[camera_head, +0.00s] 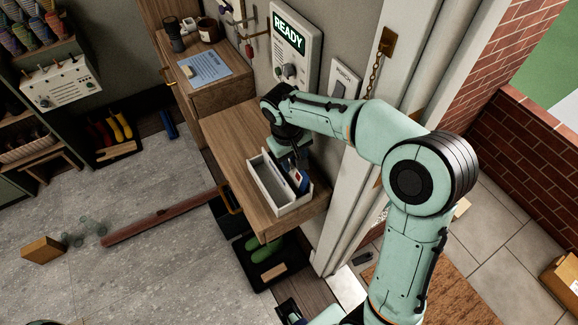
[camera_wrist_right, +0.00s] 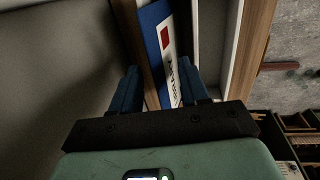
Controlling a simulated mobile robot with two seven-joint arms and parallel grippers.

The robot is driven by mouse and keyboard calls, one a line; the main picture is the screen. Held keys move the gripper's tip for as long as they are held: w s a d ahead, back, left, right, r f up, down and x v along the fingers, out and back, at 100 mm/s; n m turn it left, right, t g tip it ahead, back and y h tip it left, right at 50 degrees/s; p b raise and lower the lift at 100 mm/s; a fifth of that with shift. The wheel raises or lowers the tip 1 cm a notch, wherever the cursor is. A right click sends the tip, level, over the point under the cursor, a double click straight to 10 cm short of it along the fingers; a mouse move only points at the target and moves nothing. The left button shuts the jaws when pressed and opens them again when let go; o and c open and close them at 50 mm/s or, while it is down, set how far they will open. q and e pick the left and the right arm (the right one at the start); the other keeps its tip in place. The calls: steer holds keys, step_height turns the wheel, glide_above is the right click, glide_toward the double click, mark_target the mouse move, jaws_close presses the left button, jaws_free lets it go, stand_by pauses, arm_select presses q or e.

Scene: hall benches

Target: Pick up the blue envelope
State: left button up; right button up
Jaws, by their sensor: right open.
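The blue envelope (camera_head: 303,180) stands on edge in a white open-topped box (camera_head: 293,210) on the wooden bench. In the right wrist view the blue envelope (camera_wrist_right: 152,40) shows a white label with a red mark and dark writing. My right gripper (camera_head: 291,163) points down over the box. In the wrist view my right gripper (camera_wrist_right: 158,66) is open, with one blue finger on each side of the envelope's line; I cannot tell whether they touch it. Part of what looks like my left gripper (camera_head: 291,313) shows at the bottom edge; its jaws are unclear.
A wall panel reading READY (camera_head: 291,45) and a smaller white plate (camera_head: 343,85) are behind the bench. A higher wooden surface (camera_head: 228,92) holds a blue sheet (camera_head: 205,68) and a dark mug (camera_head: 208,30). A brown bar (camera_head: 160,215) crosses the floor area at left.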

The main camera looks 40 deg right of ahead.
steer(key=shift+f, duration=0.2)
jaws_close()
steer(key=shift+r, duration=0.15)
